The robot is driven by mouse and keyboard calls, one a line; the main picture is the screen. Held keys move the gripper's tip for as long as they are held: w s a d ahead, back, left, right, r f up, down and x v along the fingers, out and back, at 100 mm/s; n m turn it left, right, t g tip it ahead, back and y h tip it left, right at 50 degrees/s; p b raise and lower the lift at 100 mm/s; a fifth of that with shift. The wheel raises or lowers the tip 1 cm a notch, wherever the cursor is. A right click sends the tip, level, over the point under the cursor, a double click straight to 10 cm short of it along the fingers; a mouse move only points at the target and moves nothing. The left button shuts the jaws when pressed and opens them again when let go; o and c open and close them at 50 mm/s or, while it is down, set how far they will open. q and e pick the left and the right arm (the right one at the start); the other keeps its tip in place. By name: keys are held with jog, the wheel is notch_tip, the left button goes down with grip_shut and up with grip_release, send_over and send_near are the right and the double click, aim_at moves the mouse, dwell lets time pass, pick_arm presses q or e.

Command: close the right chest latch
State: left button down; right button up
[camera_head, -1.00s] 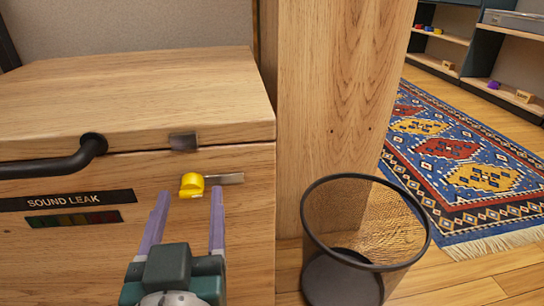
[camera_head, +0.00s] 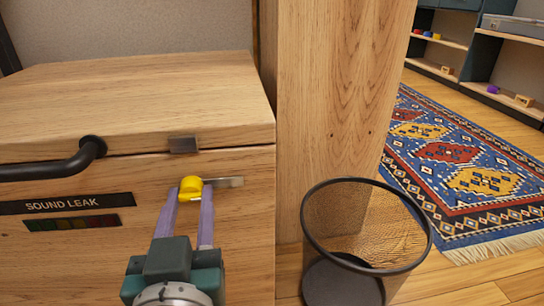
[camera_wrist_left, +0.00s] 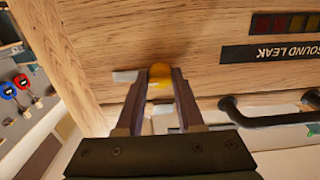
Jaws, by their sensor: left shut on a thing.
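The right chest latch has a yellow knob (camera_head: 190,184) on a grey metal bar (camera_head: 228,182) on the front of the wooden chest (camera_head: 60,245). The bar lies nearly level and points right. A small metal catch (camera_head: 183,144) sits above it on the lid's front edge (camera_head: 235,132). My left gripper (camera_head: 190,197) is shut on the yellow knob, with one purple finger on each side. In the left wrist view the knob (camera_wrist_left: 160,72) shows between the fingertips. My right gripper is not in view.
A black handle (camera_head: 60,165) bends out from the chest front at the left. A "SOUND LEAK" label (camera_head: 65,203) is below it. A wire mesh bin (camera_head: 365,235) stands on the floor to the right, beside a wooden panel (camera_head: 335,90). A patterned rug (camera_head: 455,165) lies beyond.

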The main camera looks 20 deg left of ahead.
pick_arm(q)
jog(key=shift+n, duration=0.4)
jog(key=n+p, duration=0.1)
jog(key=n, duration=0.1)
jog(key=shift+n, duration=0.4)
jog(key=n+p, duration=0.1)
jog(key=n, duration=0.3)
jog(key=shift+d+n, duration=0.1)
jog(key=shift+n, duration=0.2)
jog(key=n, duration=0.9)
jog(key=shift+n, duration=0.4)
jog(key=shift+r, duration=0.1)
jog(key=c, duration=0.6)
grip_release()
jog(key=shift+o, duration=0.2)
